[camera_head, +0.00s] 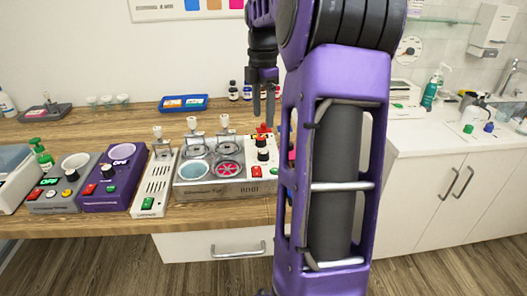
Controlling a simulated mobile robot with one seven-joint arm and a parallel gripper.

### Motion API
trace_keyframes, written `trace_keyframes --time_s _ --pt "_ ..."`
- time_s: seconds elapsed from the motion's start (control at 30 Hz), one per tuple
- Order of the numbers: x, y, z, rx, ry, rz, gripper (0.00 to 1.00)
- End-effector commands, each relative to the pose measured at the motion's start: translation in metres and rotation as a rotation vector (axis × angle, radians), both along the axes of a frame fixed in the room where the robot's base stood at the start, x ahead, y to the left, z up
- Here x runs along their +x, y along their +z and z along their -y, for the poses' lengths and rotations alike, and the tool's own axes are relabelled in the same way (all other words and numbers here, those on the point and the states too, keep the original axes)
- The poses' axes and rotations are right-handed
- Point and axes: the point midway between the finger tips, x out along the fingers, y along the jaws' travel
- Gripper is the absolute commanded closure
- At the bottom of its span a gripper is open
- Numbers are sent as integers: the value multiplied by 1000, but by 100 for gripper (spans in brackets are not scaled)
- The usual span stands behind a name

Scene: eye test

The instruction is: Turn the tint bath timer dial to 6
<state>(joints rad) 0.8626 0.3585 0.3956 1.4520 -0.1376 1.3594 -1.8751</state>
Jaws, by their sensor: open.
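The likely tint bath (215,187) is a pale metal unit on the wooden counter, with several round wells, some with lids and upright handles. One well holds light blue liquid and one is pink. On the white panel at its right are two black dials, an upper one (263,142) and a lower one (263,155). Which is the timer, and their settings, are too small to read. A red part (263,130) shows just below the fingertips.
To the left stand a slim white unit (155,180), a purple unit (112,180) and a grey unit (62,185). A blue tray (184,104) and small bottles (233,91) are behind. My purple arm hides the counter's right end. A white counter (440,135) stands further right.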

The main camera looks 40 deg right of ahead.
Motion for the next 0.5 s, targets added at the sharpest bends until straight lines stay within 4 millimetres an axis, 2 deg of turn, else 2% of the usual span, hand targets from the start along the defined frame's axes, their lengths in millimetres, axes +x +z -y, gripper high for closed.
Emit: trace_keyframes --time_s 0.03,0.2,0.4,0.5 --pt "0 -15 0 1 0 -3 30" --pt "-1 -53 0 2 0 -4 30" --pt "-1 -90 0 1 -1 -2 30" --pt "0 -102 0 -1 -1 -1 30"
